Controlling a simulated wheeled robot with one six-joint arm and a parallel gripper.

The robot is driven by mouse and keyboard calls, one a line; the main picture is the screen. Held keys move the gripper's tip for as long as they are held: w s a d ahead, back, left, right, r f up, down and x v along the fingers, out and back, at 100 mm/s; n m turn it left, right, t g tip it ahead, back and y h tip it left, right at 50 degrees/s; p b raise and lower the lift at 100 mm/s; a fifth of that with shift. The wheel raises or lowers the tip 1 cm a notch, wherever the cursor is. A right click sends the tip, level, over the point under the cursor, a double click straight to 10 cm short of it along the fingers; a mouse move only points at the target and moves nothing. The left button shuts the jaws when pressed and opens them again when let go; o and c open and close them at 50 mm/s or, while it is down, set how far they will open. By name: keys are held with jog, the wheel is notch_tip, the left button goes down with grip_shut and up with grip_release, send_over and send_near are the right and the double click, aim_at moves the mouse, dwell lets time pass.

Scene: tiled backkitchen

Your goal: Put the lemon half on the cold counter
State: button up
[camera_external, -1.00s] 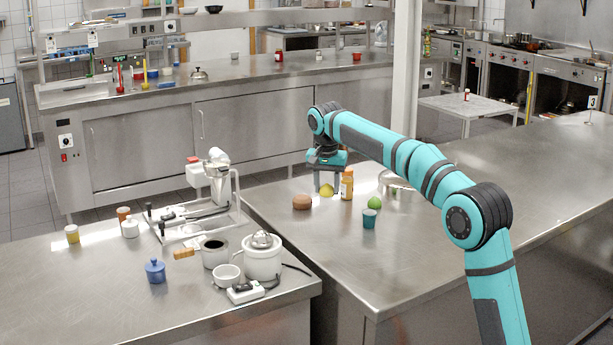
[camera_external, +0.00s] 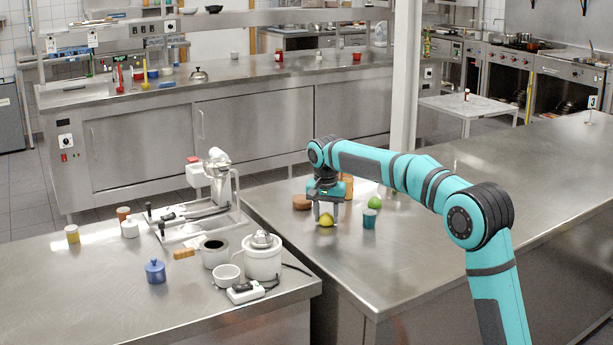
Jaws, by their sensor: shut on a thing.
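The lemon half (camera_external: 326,220) is a small yellow piece between the fingertips of my gripper (camera_external: 326,214). My gripper points straight down and is shut on it, over the left part of the right-hand steel counter (camera_external: 430,255). I cannot tell whether the lemon half touches the steel or hangs just above it. A long steel counter with cabinet doors and a control panel (camera_external: 240,83) stands at the back left; it looks like the cold counter.
Near my gripper are a brown round thing (camera_external: 301,202), a teal cup (camera_external: 369,219), a green fruit (camera_external: 375,203) and a partly hidden orange bottle (camera_external: 347,183). The front-left counter (camera_external: 90,290) holds a white pot (camera_external: 262,262) and a juicer-like device (camera_external: 215,180).

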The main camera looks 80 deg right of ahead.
aim_at(325, 220)
jog(key=shift+f, duration=0.1)
jog(key=o, duration=1)
jog(key=shift+c, duration=0.2)
notch_tip(325, 220, up, 12)
jog(key=a, duration=0.1)
jog(key=shift+a, duration=0.2)
jog(key=shift+a, duration=0.1)
